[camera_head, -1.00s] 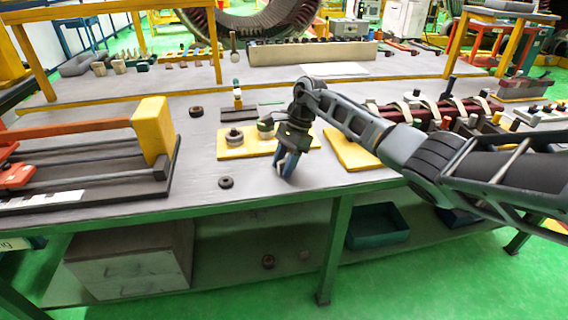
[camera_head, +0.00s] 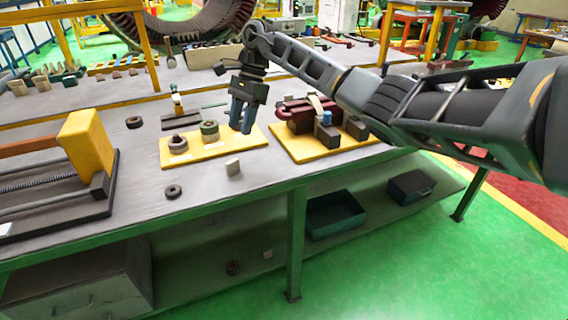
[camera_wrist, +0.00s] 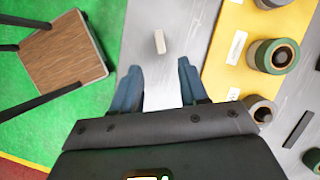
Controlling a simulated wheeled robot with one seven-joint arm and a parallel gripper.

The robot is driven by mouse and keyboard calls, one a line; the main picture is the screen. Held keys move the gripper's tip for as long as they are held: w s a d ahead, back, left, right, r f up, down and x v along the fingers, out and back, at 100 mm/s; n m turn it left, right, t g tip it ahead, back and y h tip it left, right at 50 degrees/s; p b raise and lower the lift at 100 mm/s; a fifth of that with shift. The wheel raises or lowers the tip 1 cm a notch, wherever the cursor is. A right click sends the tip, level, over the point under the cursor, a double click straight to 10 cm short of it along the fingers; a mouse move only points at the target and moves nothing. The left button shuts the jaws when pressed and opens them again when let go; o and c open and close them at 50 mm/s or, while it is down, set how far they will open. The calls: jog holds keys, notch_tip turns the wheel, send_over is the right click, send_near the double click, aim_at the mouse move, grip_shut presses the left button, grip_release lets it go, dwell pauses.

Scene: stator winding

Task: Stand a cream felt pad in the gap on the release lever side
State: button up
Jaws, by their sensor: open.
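A small cream block, which looks like the felt pad (camera_head: 232,167), stands on the bare grey tabletop near the front edge. A red fixture (camera_head: 297,108) with cream and blue parts stands on the right yellow plate (camera_head: 308,155), partly behind my arm. I cannot make out the release lever.
The left yellow plate (camera_head: 212,152) carries several spool-like parts. A black ring (camera_head: 173,191) lies left of the pad, and another ring (camera_head: 134,122) lies farther back. A long clamp fixture (camera_head: 88,145) stands at the left. The tabletop around the pad is clear.

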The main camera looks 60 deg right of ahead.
jog(key=w+a+f+m+t+y, duration=0.15)
jog(key=a+y, duration=0.25)
jog(key=a, duration=1)
jog(key=a+f+t+y, duration=0.15)
jog(key=a+y, duration=0.35)
jog(key=a, duration=0.9)
jog(key=s+a+r+m+t+y, duration=0.2)
jog(key=s+a+m+t+y, duration=0.15)
jog(key=a, duration=0.45)
jog(key=s+a+r+m+t+y, duration=0.25)
jog(key=s+a+m+y, duration=0.2)
jog(key=a, duration=0.25)
jog(key=s+d+f+n+t+h, duration=0.1)
jog(key=s+d+f+n+h, duration=0.1)
jog(key=s+d+n+h, duration=0.2)
jog(key=s+d+f+n+t+h, duration=0.2)
jog(key=s+d+n+h, duration=0.2)
jog(key=s+n+h, duration=0.6)
jog(key=s+d+f+n+t+h, duration=0.2)
jog(key=s+d+n+h, duration=0.3)
jog(key=s+n, duration=1.1)
jog(key=s+h, duration=0.2)
jog(key=s, duration=0.7)
jog(key=shift+h, duration=0.3)
